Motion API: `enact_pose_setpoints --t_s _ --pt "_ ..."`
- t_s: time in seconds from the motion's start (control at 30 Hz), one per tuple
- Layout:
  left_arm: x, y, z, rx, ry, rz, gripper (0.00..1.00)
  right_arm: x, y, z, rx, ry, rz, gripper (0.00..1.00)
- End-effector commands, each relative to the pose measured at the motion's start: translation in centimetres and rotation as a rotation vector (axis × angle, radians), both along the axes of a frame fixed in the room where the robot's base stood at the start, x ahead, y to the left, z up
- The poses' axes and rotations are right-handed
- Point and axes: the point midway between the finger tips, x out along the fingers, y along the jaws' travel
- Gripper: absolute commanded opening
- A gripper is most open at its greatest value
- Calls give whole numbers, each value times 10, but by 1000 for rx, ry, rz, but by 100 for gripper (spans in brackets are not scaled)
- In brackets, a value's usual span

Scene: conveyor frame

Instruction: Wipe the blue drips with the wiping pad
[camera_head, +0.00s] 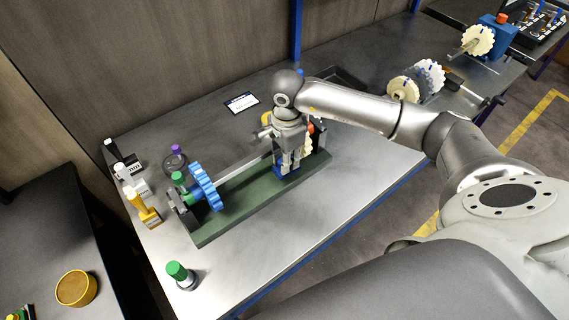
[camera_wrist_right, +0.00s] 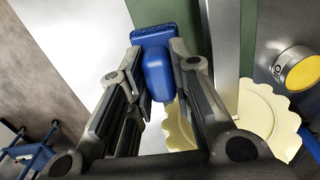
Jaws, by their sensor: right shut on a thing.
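My right gripper (camera_head: 289,166) points down over the right half of the green base (camera_head: 240,211) on the metal bench. It is shut on the blue wiping pad (camera_wrist_right: 153,36). The right wrist view shows the pad's blue handle (camera_wrist_right: 158,74) between the fingers and its flat head beyond the fingertips. In the head view only a little blue of the pad (camera_head: 280,171) shows under the fingers. I cannot tell whether the pad touches the surface below. I cannot make out any blue drips. My left gripper is not in view.
A blue toothed wheel (camera_head: 204,187) stands at the base's left end on a shaft. A cream toothed wheel (camera_wrist_right: 255,116) is close beside the right gripper. The front right bench is clear.

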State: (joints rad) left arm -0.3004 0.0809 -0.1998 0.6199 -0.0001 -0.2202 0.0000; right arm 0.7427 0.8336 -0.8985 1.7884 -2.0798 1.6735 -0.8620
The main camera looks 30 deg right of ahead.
Motion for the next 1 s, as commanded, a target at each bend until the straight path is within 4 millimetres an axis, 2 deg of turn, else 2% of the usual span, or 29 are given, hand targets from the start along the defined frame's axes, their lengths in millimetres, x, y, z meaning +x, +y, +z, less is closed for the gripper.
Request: enact_pose_setpoints --t_s 0.1,0.4,1.0 --pt "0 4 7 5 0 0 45 2 -4 14 -1 -2 -5 2" --pt "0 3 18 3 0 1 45 5 -9 39 0 -2 -13 2" --pt "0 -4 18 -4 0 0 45 5 -10 41 1 -1 -13 2"
